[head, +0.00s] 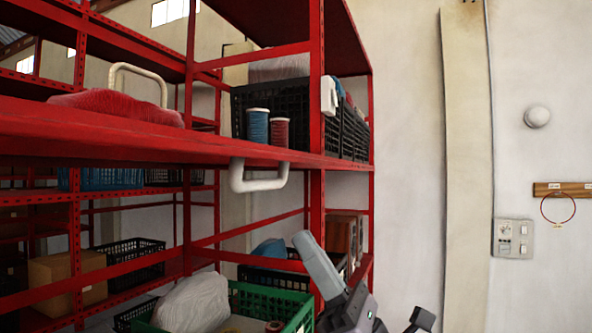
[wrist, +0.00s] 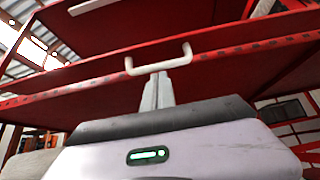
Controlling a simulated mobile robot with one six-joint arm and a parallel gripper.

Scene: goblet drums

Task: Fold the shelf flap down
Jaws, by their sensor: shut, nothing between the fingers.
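The red shelf board (head: 100,128) crosses the head view and looks about level. I cannot tell which part of it is the flap. A white U-shaped handle (head: 258,183) hangs below its front edge; it also shows in the wrist view (wrist: 158,69). My gripper (head: 306,242) is below and right of that handle in the head view. In the wrist view my gripper (wrist: 158,78) has its grey fingers together and empty, pointing up at the handle's bar. The tips overlap the bar in the picture; I cannot tell whether they touch it.
A second white handle (head: 138,80) and a red cloth-like bundle (head: 118,105) are on the shelf. Blue (head: 257,126) and red (head: 279,131) spools stand near its edge before a black crate (head: 270,98). A green crate (head: 270,304) is below. A red post (head: 317,120) stands near my gripper.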

